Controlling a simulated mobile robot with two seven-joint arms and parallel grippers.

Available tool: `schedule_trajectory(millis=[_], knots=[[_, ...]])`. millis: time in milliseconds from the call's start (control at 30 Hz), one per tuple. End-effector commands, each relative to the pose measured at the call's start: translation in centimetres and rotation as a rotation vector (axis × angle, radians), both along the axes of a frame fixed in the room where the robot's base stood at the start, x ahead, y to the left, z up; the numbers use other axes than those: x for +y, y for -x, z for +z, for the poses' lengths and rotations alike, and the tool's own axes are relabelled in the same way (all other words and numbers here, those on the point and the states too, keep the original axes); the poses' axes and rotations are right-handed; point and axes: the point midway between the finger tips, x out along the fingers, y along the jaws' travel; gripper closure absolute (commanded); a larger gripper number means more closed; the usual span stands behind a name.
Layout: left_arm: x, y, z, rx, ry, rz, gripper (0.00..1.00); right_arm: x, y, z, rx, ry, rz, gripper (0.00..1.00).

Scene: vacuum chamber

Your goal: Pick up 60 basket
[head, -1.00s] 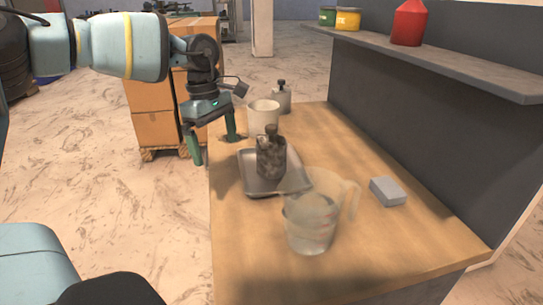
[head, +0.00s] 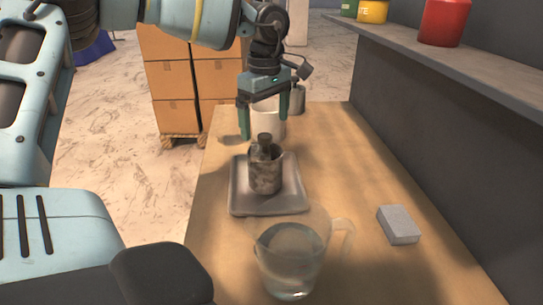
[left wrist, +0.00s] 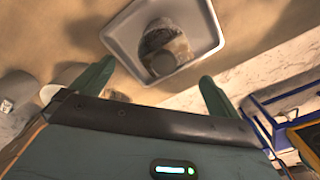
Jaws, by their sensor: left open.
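A dark grey, mottled cylindrical container (head: 265,178), apparently the basket, stands upright on a grey metal tray (head: 238,209) on the wooden table. Its top carries a knob or handle-like part. I cannot read a number on it. My left gripper (head: 263,128) is open and empty, fingers pointing down, above and slightly beyond the basket. In the left wrist view, the basket (left wrist: 163,48) sits on the tray (left wrist: 122,42) beyond the open left gripper (left wrist: 155,84), apart from both fingers. My right gripper is not in view.
A clear jug of liquid (head: 290,260) stands in front of the tray. A white cup (head: 268,122) and a grey bottle (head: 298,100) are behind. A grey block (head: 398,225) lies right. A shelf (head: 440,62) overhangs the right side. Boxes (head: 172,80) stand beyond the table.

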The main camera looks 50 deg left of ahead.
Motion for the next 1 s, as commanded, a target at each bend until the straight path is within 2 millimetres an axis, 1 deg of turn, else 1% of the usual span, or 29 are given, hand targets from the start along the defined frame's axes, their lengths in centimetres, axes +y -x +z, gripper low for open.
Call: schedule_trajectory(millis=[133, 267, 467, 567, 700, 800, 900, 1000], knots=[[0.0, 0.1, -0.9, 0.003, 0.000, 0.000, 0.00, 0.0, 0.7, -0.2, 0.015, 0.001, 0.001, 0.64], [0.0, 0.1, -2.3, 0.003, -0.001, -0.001, 0.00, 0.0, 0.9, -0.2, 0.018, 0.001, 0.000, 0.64], [0.0, 0.1, -2.8, 0.001, 0.000, 0.000, 0.00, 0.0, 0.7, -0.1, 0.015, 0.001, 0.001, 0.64], [-0.1, 0.2, -3.7, 0.003, 0.001, 0.000, 0.00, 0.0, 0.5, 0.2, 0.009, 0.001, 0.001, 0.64], [-0.2, 0.5, -5.7, 0.003, 0.000, -0.001, 0.00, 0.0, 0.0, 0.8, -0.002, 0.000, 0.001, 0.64], [-0.2, 0.4, -7.0, 0.002, 0.000, 0.000, 0.00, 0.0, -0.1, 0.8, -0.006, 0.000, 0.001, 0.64], [-0.2, 0.4, -7.7, 0.001, 0.000, 0.000, 0.00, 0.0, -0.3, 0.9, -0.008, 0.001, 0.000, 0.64], [-0.2, 0.4, -7.8, 0.000, 0.000, 0.000, 0.00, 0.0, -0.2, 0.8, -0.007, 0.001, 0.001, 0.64]])
